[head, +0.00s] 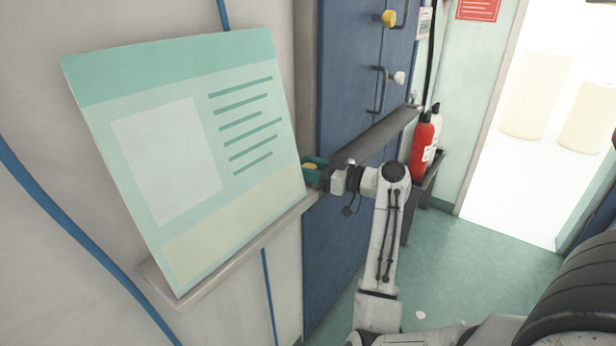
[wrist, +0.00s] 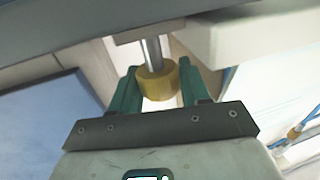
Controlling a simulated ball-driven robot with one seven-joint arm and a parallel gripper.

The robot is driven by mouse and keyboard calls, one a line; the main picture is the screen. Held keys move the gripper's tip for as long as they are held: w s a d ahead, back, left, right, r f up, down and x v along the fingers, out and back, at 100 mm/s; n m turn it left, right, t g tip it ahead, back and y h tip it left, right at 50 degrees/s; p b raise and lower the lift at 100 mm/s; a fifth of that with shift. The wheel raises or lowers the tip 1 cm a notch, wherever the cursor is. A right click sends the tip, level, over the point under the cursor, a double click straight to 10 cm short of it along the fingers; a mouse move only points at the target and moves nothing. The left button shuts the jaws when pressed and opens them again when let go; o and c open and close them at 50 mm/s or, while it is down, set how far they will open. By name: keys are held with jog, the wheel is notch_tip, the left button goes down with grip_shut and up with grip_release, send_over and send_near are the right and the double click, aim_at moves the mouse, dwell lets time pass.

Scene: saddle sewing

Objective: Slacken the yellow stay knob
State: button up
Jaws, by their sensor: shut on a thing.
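The yellow stay knob (wrist: 158,82) sits on a metal stem in the wrist view, between the two green fingers of my gripper (wrist: 160,88). My gripper is shut on the knob, one finger on each side. In the head view, my gripper (head: 314,174) is at the end of the grey shelf bar, beside the large panel. A small yellow bit of the knob (head: 309,166) shows there among the green fingers; the rest is hidden.
A tilted green-and-white panel (head: 170,150) rests on a ledge (head: 230,250) at left. Blue cabinet doors (head: 345,90) carry another yellow knob (head: 389,18) and a white knob (head: 399,77). A red extinguisher (head: 422,147) stands behind my arm. Green floor (head: 465,270) is open at right.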

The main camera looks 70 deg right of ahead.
jog(key=n+y+b, duration=0.1)
jog(key=n+y, duration=0.1)
jog(key=y, duration=0.1)
jog(key=n+y+b, duration=0.1)
jog(key=y+b, duration=0.1)
jog(key=shift+d+f+n+g+y+b, duration=0.1)
jog(key=shift+f+n+g+y+b, duration=0.1)
jog(key=shift+n+g+y+b, duration=0.15)
jog(key=n+g+y+b, duration=0.2)
jog(key=n+y+b, duration=0.1)
jog(key=y, duration=0.2)
jog(key=shift+s+n+b, duration=0.1)
jog(key=shift+n+b, duration=0.15)
jog(key=shift+b, duration=0.1)
jog(key=shift+n+g+y+b, duration=0.9)
jog(key=shift+g+y+b, duration=0.15)
jog(key=shift+b, duration=0.05)
jog(key=shift+r+n+g+y+b, duration=0.15)
jog(key=shift+n+g+y+b, duration=0.25)
jog(key=shift+g+y+b, duration=0.15)
jog(key=shift+a, duration=0.2)
jog(key=o, duration=0.7)
